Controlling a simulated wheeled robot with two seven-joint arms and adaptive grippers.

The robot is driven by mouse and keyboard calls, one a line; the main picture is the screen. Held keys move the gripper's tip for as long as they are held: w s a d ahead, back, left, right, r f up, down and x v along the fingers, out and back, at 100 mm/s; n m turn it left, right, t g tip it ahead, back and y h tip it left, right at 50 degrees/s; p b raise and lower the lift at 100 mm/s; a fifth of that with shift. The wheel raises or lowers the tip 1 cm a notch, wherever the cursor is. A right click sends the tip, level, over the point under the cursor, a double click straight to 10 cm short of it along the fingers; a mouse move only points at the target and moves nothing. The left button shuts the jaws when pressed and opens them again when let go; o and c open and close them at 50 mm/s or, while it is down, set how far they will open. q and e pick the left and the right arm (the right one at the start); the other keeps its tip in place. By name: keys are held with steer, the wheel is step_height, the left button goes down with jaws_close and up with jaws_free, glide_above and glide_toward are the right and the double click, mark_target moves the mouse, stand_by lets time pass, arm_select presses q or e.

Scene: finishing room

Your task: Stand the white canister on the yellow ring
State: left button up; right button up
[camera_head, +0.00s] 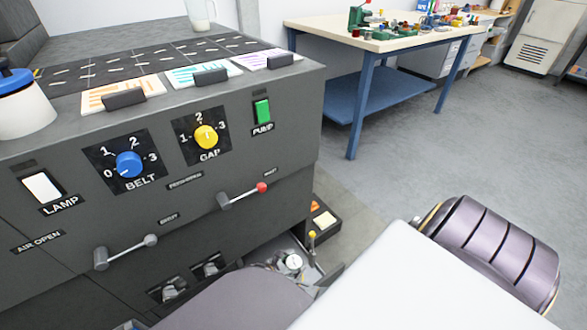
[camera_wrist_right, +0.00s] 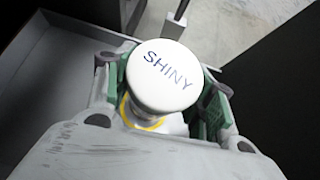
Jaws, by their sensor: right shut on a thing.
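The white canister (camera_wrist_right: 162,78), marked SHINY on its round top, is between the green-padded fingers of my right gripper (camera_wrist_right: 160,98) in the right wrist view. The gripper is shut on it. Part of the yellow ring (camera_wrist_right: 140,122) shows just below the canister's top; the canister hides the rest. I cannot tell whether the canister's base touches the ring. In the head view the canister's top (camera_head: 293,261) shows small and low beside the machine, at my right gripper (camera_head: 296,270). My left gripper is not in view.
The dark machine (camera_head: 230,180) with knobs and levers stands close on the left. A grey-walled tray (camera_wrist_right: 45,85) surrounds the gripper's left side. A white pot with a blue lid (camera_head: 22,105) stands on the machine. A blue-legged workbench (camera_head: 385,40) stands behind; floor between is clear.

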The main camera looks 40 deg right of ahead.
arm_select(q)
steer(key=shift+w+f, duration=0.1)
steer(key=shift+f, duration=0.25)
arm_select(e)
steer(key=shift+f, duration=0.5)
arm_select(q)
steer(key=shift+b, duration=0.3)
arm_select(e)
steer(key=shift+f, duration=0.1)
steer(key=shift+f+b, duration=0.8)
steer(key=shift+f, duration=0.3)
steer(key=shift+f+b, duration=0.5)
steer(key=shift+f, duration=0.2)
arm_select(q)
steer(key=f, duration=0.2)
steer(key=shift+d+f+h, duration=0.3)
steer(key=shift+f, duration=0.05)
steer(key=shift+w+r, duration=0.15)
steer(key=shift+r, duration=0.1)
arm_select(e)
steer(key=o, duration=1.2)
steer(key=shift+f, duration=0.1)
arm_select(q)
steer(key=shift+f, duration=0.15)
